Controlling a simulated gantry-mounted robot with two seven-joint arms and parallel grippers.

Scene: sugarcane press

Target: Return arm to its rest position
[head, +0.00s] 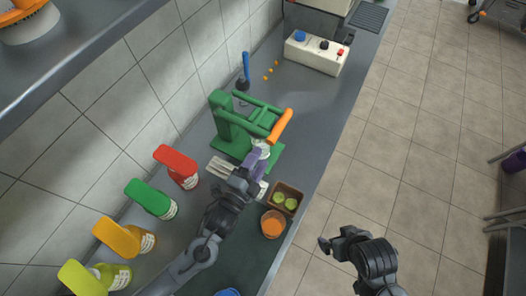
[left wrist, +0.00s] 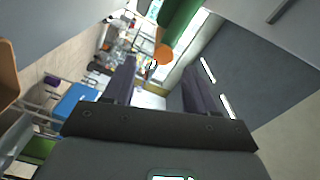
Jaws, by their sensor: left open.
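My left gripper (head: 258,170) is open, at the front of the green press (head: 228,128) on the counter. Its fingers lie just below the press's orange handle (head: 280,126) in the head view; whether they touch the press I cannot tell. In the left wrist view the two dark fingers of the left gripper (left wrist: 160,90) stand apart with nothing held between them. The orange handle end (left wrist: 163,54) and a green bar (left wrist: 180,22) show beyond them. My right gripper (head: 330,243) hangs over the floor side, away from the counter; its jaw opening is unclear.
Several bottles, including a red-capped one (head: 177,166), line the wall on the left. A brown box with green pieces (head: 286,198) and an orange-filled cup (head: 273,224) stand close right of my left arm. A white control box (head: 316,54) stands farther back. Tiled floor is open on the right.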

